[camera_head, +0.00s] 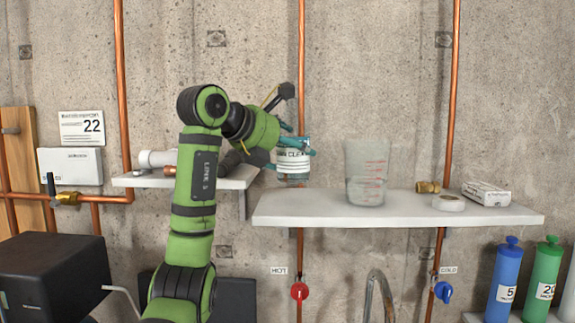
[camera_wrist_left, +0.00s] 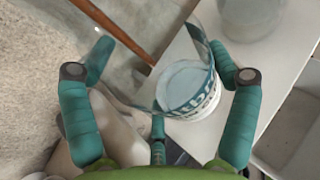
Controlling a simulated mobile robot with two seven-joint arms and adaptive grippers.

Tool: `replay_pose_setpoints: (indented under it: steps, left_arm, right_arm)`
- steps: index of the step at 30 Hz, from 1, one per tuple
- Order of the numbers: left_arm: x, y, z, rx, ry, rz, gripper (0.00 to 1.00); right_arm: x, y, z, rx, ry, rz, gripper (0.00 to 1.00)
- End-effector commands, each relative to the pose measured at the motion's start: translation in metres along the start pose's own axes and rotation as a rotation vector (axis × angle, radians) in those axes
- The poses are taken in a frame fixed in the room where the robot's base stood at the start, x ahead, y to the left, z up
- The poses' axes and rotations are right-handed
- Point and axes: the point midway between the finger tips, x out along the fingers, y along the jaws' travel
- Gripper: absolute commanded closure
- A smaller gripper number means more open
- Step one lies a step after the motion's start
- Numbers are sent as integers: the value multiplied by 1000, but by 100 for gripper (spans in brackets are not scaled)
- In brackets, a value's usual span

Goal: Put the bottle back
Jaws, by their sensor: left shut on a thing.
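The bottle (camera_head: 292,167) is a clear, short container with a white label and dark lettering. My left gripper (camera_head: 291,144), with teal fingers, is shut on it and holds it near the left end of the right white shelf (camera_head: 330,210). In the head view its base shows just above the shelf's back edge; I cannot tell whether it touches the shelf. In the left wrist view the bottle (camera_wrist_left: 190,88) sits between the teal fingers, its label partly visible. My right gripper is not in view.
A clear beaker with red marks (camera_head: 366,175) stands mid-shelf. A brass fitting (camera_head: 427,187), a white tape roll (camera_head: 448,203) and a small box (camera_head: 486,193) lie to its right. The left shelf (camera_head: 215,183) holds white pipe pieces (camera_head: 158,158). Copper pipes (camera_head: 301,60) run up the wall.

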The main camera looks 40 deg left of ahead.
Motion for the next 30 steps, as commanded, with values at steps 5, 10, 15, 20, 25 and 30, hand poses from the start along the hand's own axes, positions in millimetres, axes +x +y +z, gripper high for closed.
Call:
replay_pose_setpoints:
  steps: [5, 10, 15, 20, 25, 30]
  left_arm:
    - [5, 5, -7, 1, -1, 0, 56]
    - [13, 4, -26, 1, 0, -3, 56]
    - [17, 4, -38, 0, -2, -1, 56]
    - [17, 4, -39, 0, -3, 0, 56]
    - [18, 4, -41, 0, -2, 0, 56]
    - [19, 4, -42, 0, -1, 1, 0]
  right_arm:
    - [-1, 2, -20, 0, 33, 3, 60]
    - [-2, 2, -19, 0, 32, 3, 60]
    - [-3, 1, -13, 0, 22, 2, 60]
    - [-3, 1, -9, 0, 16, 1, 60]
    - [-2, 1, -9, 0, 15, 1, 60]
    - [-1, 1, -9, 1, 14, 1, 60]
